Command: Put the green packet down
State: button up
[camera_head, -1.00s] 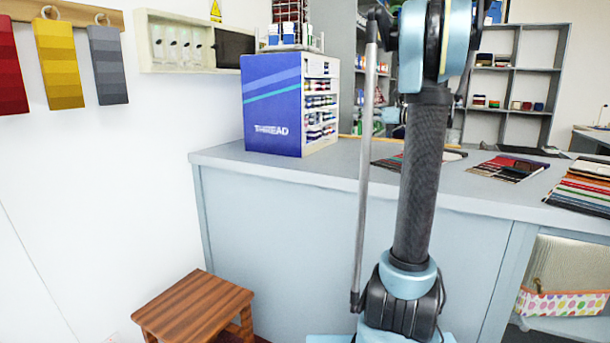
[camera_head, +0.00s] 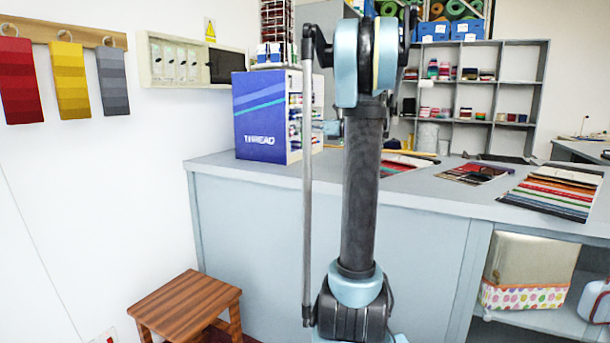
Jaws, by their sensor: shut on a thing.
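I do not see the green packet in the head view. My gripper is not in view either: my own arm rises through the middle of the picture and its end is hidden or out of frame. The grey counter (camera_head: 420,208) runs across behind the arm. Its top holds a blue and white thread box (camera_head: 262,115) at the left, a dark swatch card (camera_head: 474,173) and a fan of coloured swatches (camera_head: 551,192) at the right. The arm hides part of the counter's middle.
A wooden stool (camera_head: 185,306) stands at the lower left before the counter. Red, yellow (camera_head: 70,80) and grey swatches hang on the left wall. A shelf unit (camera_head: 492,90) stands behind. Some counter top is bare.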

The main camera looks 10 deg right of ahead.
jog(key=shift+d+f, duration=0.1)
jog(key=shift+f, duration=4.9)
jog(key=o, duration=0.8)
jog(key=shift+c, duration=0.2)
jog(key=shift+o, duration=0.5)
